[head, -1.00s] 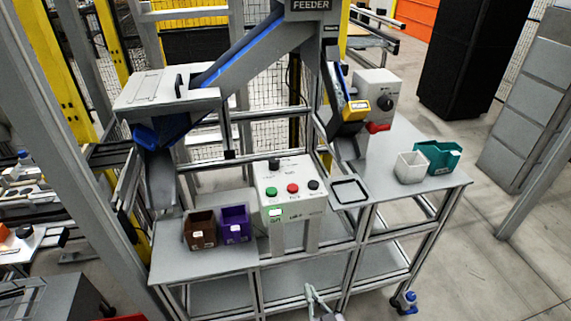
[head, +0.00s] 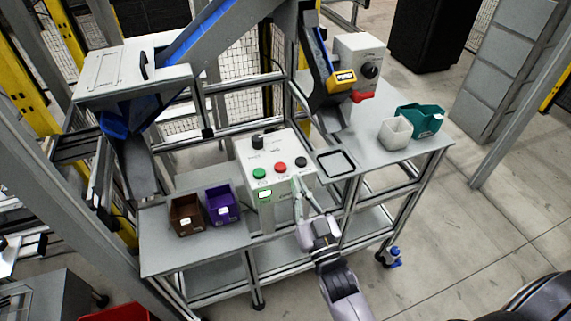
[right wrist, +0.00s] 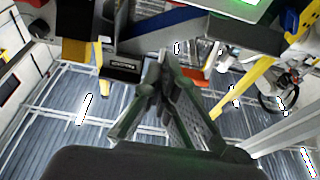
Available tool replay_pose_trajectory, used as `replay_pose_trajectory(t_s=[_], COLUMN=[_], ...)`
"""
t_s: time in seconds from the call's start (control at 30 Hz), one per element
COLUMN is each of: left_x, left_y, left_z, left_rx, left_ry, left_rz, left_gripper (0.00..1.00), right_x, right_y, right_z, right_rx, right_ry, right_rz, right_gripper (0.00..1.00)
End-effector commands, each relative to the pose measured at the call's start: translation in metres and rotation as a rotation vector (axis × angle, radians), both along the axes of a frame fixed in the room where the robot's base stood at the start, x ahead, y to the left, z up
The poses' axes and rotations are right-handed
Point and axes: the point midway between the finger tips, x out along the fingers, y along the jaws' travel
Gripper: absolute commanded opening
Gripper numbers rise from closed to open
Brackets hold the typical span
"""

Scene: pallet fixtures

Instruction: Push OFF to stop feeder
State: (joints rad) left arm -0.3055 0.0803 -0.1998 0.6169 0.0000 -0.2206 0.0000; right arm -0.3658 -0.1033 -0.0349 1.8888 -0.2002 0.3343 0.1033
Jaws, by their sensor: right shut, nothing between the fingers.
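The white control box (head: 275,168) stands on the table's front edge. Its top has a green button (head: 260,174), a red button (head: 280,167), a black button (head: 301,162) and a dark selector knob (head: 257,141). The labels are too small to read, so I cannot tell which is OFF. My right gripper (head: 298,183) is shut and empty, its fingertips at the box's front right, just below the black button in the picture. Whether they touch the box is unclear. The right wrist view shows the closed fingers (right wrist: 165,62). My left gripper is out of view.
A brown bin (head: 186,216) and a purple bin (head: 222,206) sit left of the box. A black-rimmed tray (head: 336,152), white bin (head: 395,133) and teal bin (head: 420,120) lie right. The feeder chute (head: 323,65), with a yellow-framed unit (head: 341,80), rises behind.

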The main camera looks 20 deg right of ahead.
Motion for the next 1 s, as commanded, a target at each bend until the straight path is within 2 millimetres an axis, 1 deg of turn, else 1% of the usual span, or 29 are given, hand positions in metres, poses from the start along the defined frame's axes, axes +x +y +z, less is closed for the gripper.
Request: replay_pose_trajectory(t_s=[0.07,0.43,0.47,0.5,0.6,0.67,0.8,1.0], left_x=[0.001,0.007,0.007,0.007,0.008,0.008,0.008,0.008], left_y=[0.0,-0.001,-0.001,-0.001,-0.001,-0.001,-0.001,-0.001], left_z=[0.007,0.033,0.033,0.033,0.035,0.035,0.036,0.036], left_rx=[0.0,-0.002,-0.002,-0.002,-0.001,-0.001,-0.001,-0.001], left_ry=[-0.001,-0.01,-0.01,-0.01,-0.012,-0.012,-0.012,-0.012], left_rz=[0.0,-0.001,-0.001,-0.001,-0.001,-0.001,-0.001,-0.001], left_gripper=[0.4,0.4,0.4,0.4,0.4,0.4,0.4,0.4], right_x=[0.013,0.088,0.09,0.087,0.086,0.086,0.085,0.084], right_y=[0.0,0.003,0.003,0.003,0.003,0.003,0.003,0.003], right_z=[0.008,0.031,0.026,0.014,0.001,-0.005,-0.013,-0.014], right_rx=[0.0,0.001,0.001,0.001,0.001,0.0,0.0,0.0], right_ry=[-0.005,-0.002,0.002,0.007,0.004,0.003,0.001,-0.001], right_rz=[0.0,0.0,-0.001,-0.001,0.0,-0.001,-0.001,0.0], right_gripper=[0.0,0.0,0.0,0.0,0.0,0.0,0.0,0.0])
